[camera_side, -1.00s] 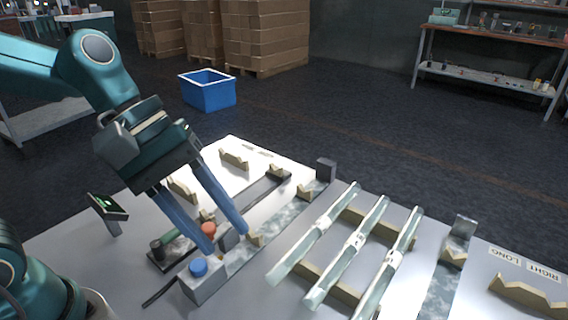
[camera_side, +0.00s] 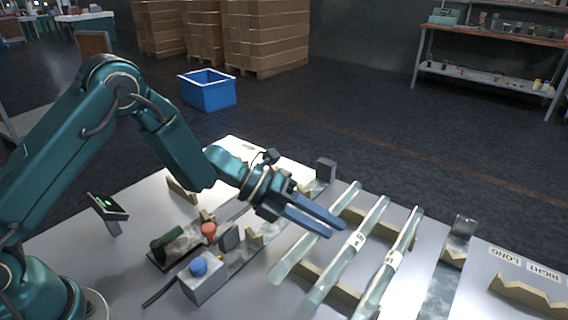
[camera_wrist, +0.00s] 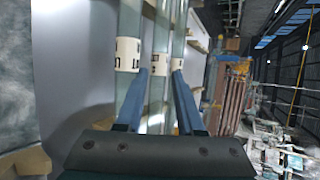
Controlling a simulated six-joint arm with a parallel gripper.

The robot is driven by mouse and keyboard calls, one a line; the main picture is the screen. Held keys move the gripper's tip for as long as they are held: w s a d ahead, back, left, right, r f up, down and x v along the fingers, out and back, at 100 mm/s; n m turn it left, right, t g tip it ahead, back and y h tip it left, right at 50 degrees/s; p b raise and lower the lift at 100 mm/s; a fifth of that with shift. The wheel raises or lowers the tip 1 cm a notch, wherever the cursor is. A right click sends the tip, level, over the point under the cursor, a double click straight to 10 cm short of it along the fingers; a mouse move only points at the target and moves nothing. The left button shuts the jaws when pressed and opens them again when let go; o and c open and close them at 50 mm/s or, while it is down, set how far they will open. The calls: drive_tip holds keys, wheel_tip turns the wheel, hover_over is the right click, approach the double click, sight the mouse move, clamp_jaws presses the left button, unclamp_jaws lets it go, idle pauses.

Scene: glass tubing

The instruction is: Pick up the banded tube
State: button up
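Three clear glass tubes lie side by side on beige notched supports: a left tube (camera_side: 291,258), a middle tube (camera_side: 330,274) and a right tube (camera_side: 375,288). I cannot tell which is meant by banded. My gripper (camera_side: 336,228) is open, its blue fingers reaching across above the left tube. In the wrist view its fingertips (camera_wrist: 160,73) appear either side of the middle tube, apparently with nothing gripped.
A grey box with a blue button (camera_side: 198,267) and a red knob (camera_side: 209,230) stand left of the tubes. An upright metal stop (camera_side: 464,227) and a beige notched block (camera_side: 527,292) stand to the right. A blue bin (camera_side: 207,91) is on the floor behind.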

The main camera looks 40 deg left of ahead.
sight(355, 243)
drive_tip(key=shift+f+x, duration=0.25)
drive_tip(key=shift+x, duration=1.95)
drive_tip(key=shift+s+a, duration=0.1)
drive_tip(key=shift+s, duration=0.05)
clamp_jaws()
